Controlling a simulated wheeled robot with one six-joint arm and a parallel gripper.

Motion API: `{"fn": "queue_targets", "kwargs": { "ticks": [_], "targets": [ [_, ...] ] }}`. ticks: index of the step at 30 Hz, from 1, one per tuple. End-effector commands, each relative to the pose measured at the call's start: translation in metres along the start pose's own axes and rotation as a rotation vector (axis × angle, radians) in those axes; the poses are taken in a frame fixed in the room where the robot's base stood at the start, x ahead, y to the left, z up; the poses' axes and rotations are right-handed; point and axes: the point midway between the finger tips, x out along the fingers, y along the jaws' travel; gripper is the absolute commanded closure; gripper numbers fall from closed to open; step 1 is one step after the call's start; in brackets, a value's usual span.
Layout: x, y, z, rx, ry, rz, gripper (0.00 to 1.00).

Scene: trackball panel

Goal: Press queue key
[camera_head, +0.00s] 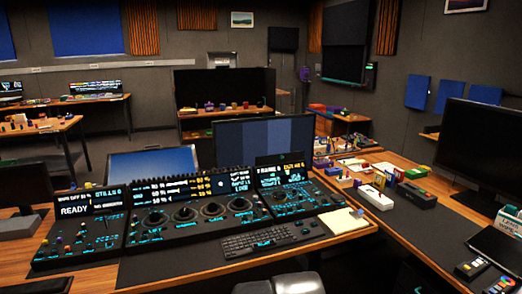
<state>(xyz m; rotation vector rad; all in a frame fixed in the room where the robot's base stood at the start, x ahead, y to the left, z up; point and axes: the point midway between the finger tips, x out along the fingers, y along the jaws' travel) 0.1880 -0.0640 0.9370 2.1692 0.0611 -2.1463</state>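A dark control panel stands on the wooden desk in three joined sections. The left section (92,240) has a screen reading "READY" and small cyan-lit keys. The middle section (190,222) has a row of large round dials below a wide screen. The right section (297,197) has smaller controls and a screen with yellow and white text. Many small keys glow cyan. Their labels are too small to read, so I cannot tell which is the queue key. My gripper is not in view.
A black keyboard (258,241) lies in front of the panel, beside a pale notepad (342,221). Monitors (265,142) stand behind. Dark grey rounded shapes (280,284) are at the bottom edge. A cluttered side desk (430,220) with a large black monitor is at right.

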Motion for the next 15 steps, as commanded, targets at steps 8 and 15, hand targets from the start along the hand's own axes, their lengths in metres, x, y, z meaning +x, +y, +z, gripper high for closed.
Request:
{"fn": "queue_targets", "kwargs": {
  "ticks": [8,15],
  "targets": [
    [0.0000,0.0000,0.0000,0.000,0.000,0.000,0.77],
    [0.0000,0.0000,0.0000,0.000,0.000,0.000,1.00]
  ]
}}
